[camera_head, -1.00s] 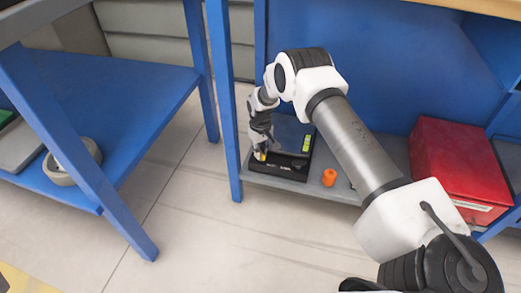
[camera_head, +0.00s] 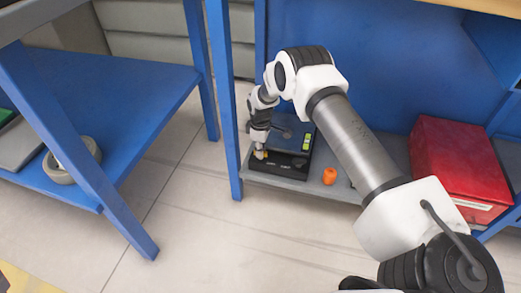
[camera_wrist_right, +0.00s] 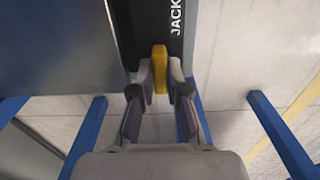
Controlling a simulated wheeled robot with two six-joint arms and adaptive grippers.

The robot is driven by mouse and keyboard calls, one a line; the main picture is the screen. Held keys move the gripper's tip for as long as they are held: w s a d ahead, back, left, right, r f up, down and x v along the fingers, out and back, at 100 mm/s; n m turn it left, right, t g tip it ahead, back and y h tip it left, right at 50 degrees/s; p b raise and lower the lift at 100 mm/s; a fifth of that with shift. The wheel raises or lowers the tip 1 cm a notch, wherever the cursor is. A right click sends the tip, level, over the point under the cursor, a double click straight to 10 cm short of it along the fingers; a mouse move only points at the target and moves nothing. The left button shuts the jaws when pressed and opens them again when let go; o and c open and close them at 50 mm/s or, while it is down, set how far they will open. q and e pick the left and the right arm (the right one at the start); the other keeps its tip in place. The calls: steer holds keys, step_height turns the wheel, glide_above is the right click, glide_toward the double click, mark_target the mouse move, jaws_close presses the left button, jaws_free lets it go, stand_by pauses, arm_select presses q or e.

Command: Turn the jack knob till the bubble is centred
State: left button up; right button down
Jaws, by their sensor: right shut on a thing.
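The jack (camera_head: 290,170) is a black base with a blue-grey top plate (camera_head: 288,130) on the low grey shelf. A yellow-green level vial (camera_head: 306,142) sits on the plate's right side; its bubble is too small to judge. The yellow jack knob (camera_wrist_right: 160,68) is at the base's front left, beside the printed word JACK in the right wrist view. My right gripper (camera_head: 261,154) is shut on the knob, and its fingers (camera_wrist_right: 159,82) lie on either side of it in the right wrist view. My left gripper is not in view.
An orange cylinder (camera_head: 329,176) stands on the shelf right of the jack. A red box (camera_head: 455,165) is farther right. A blue post (camera_head: 225,110) rises close left of the jack. A grey ring (camera_head: 75,165) lies on the left blue shelf.

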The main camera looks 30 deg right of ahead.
stand_by(0.4)
steer(key=c, duration=1.2)
jaws_free()
steer(key=shift+o, duration=0.2)
step_height(320, 180, up, 12)
